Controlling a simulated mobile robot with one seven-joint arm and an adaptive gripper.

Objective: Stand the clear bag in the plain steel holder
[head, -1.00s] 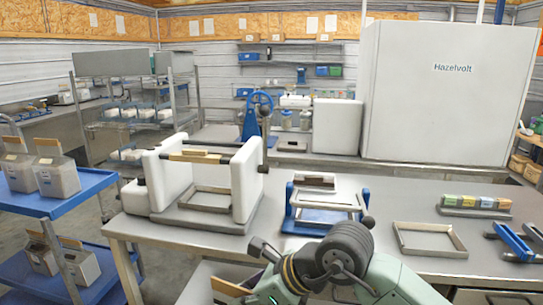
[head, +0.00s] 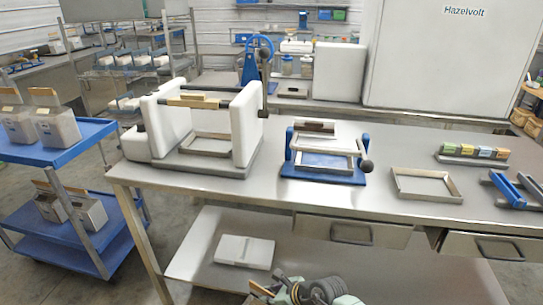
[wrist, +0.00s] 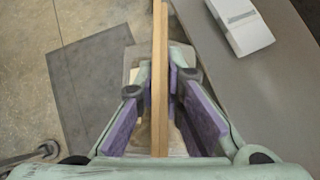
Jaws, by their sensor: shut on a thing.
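My gripper (wrist: 160,105) is shut on the light wooden strip (wrist: 160,75) along the top of a bag. The bag (wrist: 138,75) hangs below the strip between the purple pads and is mostly hidden; it looks pale and see-through in the wrist view. In the head view only the strip end (head: 261,289) and part of my arm show at the bottom edge, in front of the table. The plain steel holder (head: 399,189), a low empty rectangular frame, lies on the table right of the middle, well apart from my gripper.
A blue-based stand (head: 325,172) with a steel frame is left of the holder. A white-sided press (head: 247,130) with another frame stands further left. Colored blocks (head: 474,152) and a blue tool (head: 507,188) lie right. A blue cart (head: 62,160) carries more bags. A white box (head: 245,251) lies on the lower shelf.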

